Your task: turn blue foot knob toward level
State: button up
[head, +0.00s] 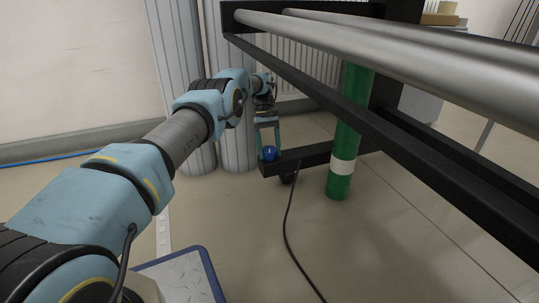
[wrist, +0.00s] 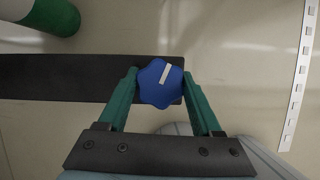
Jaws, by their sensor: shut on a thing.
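The blue foot knob (wrist: 158,88) is lobed, with a white mark on its top running up and to the right. It sits at the end of a black frame bar (wrist: 60,78). In the head view the knob (head: 269,153) is small, at the left end of the low black bar (head: 305,157). My gripper (wrist: 160,84) is shut on the knob, with one green finger on each side of it. In the head view my gripper (head: 268,150) reaches down over the knob from above. The underside of the foot is mostly hidden.
A green cylinder with a white band (head: 342,150) stands right of the knob. Long metal tubes (head: 400,60) and a black rail (head: 380,110) run overhead to the right. A black cable (head: 287,225) lies on the floor. Grey ribbed columns (head: 235,120) stand behind my arm.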

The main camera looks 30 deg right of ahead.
aim_at(269, 149)
dwell(0.3)
jog(key=o, duration=1.4)
jog(key=shift+c, duration=0.2)
notch_tip(269, 149, up, 10)
jog(key=p, duration=0.6)
